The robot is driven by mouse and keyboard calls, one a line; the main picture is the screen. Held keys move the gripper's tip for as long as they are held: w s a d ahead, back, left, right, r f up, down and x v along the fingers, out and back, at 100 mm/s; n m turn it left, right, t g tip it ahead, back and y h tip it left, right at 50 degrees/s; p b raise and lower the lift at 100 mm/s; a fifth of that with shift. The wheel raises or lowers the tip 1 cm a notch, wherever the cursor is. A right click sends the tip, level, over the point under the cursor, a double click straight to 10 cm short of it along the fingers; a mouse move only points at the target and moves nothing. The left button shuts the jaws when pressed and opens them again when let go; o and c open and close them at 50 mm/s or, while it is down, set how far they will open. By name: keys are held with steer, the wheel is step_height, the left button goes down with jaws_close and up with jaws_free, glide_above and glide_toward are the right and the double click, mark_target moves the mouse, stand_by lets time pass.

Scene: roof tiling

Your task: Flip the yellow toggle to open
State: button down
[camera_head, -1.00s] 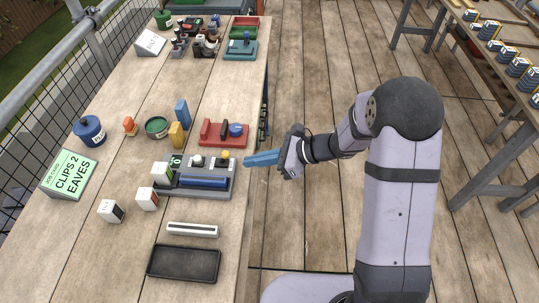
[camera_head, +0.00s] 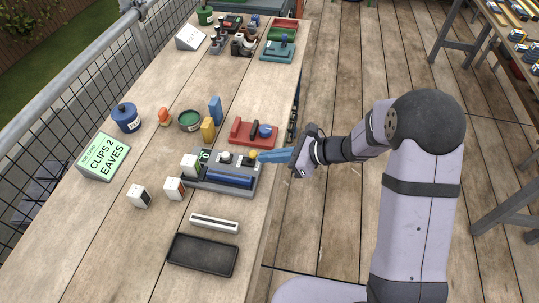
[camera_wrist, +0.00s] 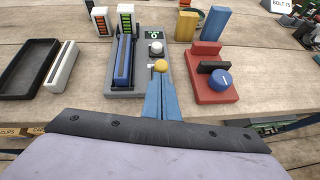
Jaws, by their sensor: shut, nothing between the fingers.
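The yellow toggle (camera_head: 252,154) is a small round yellow knob on the near right end of a grey fixture (camera_head: 243,189). It also shows in the wrist view (camera_wrist: 160,66), just beyond the fingertips. My gripper (camera_head: 262,157) has blue fingers, shut and empty, pointing left at the toggle. In the wrist view the fingertips (camera_wrist: 160,80) lie directly below the toggle in the picture, touching it or very close; I cannot tell which. A white knob (camera_wrist: 156,47) and a small green-digit display (camera_wrist: 153,33) sit behind the toggle. A blue bar (camera_wrist: 123,57) lies in the fixture's slot.
A red block with a blue knob (camera_head: 253,132) stands close behind my gripper. A white slotted bar (camera_head: 214,223) and a black tray (camera_head: 203,256) lie in front. White boxes, yellow and blue blocks (camera_head: 215,109) and a green sign (camera_head: 104,156) stand around.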

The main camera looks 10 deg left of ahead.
mark_target(253, 155)
steer(key=shift+a+r+h+p, duration=0.25)
steer(key=shift+r+h+p, duration=0.2)
steer(key=shift+p, duration=0.3)
steer(key=a+r+h+p, duration=0.1)
steer(key=p, duration=0.2)
steer(key=shift+r+h+p, duration=0.1)
steer(key=shift+h+p, duration=0.2)
steer(key=shift+h, duration=0.05)
steer(key=h+p, duration=0.1)
steer(key=p, duration=0.2)
steer(key=shift+a+r+h, duration=0.3)
steer(key=shift+a+r, duration=0.1)
steer(key=shift+a+f+p, duration=0.1)
steer(key=shift+a+p, duration=0.1)
steer(key=shift+p, duration=0.15)
steer(key=shift+a, duration=0.9)
steer(key=shift+r, duration=0.25)
steer(key=shift+r+p, duration=0.65)
steer(key=shift+p, duration=0.1)
